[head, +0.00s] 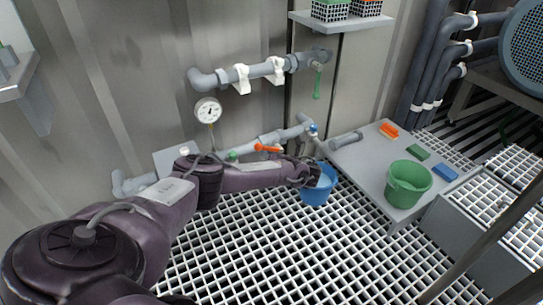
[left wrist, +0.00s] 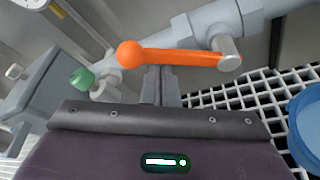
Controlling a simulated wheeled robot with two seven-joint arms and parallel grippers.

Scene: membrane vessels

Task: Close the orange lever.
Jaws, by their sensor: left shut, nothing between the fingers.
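The orange lever (head: 267,148) sits on the lower grey pipe against the wall. In the left wrist view the orange lever (left wrist: 180,57) runs sideways across the picture, with its round knob at the left and its pivot at the right on a grey valve fitting (left wrist: 229,48). My left arm reaches in from the left, and my left gripper (head: 314,173) is near the lever, in front of the pipe. In the wrist view its narrow grey fingers (left wrist: 161,86) are shut and empty, just below the lever; whether they touch it I cannot tell. My right gripper is not in view.
A green handle (left wrist: 83,78) is left of the lever. A pressure gauge (head: 207,110) hangs above the pipe. A blue bucket (head: 318,190) stands right beside my left gripper. A green bucket (head: 408,184) stands on a bench at the right. Grating covers the floor.

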